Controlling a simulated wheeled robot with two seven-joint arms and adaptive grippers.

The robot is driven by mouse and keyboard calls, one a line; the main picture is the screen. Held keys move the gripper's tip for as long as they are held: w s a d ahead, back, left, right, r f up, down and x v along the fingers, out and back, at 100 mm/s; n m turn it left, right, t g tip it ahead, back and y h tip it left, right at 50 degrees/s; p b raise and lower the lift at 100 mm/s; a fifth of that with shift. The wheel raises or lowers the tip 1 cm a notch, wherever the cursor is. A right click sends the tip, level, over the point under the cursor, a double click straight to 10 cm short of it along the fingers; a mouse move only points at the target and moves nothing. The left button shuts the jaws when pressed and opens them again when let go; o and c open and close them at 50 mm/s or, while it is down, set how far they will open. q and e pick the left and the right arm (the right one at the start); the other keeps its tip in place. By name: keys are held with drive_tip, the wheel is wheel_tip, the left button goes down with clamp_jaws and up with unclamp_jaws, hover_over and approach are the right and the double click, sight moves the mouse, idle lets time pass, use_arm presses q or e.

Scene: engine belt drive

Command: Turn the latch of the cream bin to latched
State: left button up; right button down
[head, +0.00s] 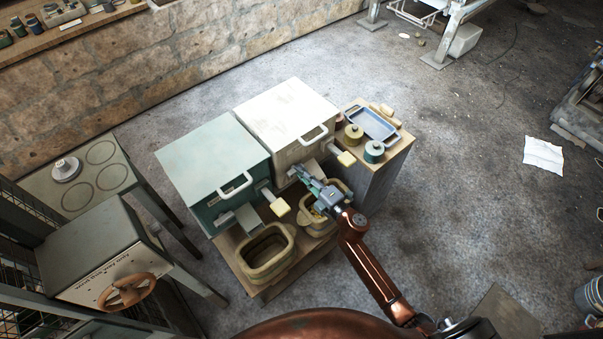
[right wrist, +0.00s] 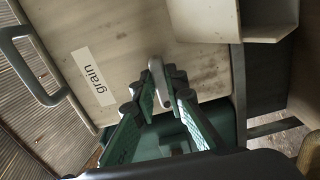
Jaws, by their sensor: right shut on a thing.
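The cream bin (head: 285,112) stands on a low wooden cabinet beside a green bin. Its front shows in the right wrist view, with a label (right wrist: 94,77) reading "grain". The latch (right wrist: 156,78) is a small grey lever on that front. My right gripper (right wrist: 156,95) has its two green-sided fingers on either side of the latch and is shut on it. In the head view my right gripper (head: 303,176) is at the cream bin's front and hides the latch. My left gripper is not in view.
The green bin (head: 212,165) stands to the left. A cream chute (right wrist: 262,20) sticks out close to my right gripper. A bin handle (right wrist: 35,65) juts out at the left. Yellowish tubs (head: 266,252) stand below the bins. A blue tray (head: 374,125) lies at the right.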

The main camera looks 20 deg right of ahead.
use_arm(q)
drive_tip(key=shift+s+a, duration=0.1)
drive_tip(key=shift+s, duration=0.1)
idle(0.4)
use_arm(e)
drive_tip(key=c, duration=2.3)
unclamp_jaws()
drive_tip(key=o, duration=0.3)
drive_tip(key=shift+o, duration=0.3)
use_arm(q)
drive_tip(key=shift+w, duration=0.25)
use_arm(e)
drive_tip(key=v, duration=1.2)
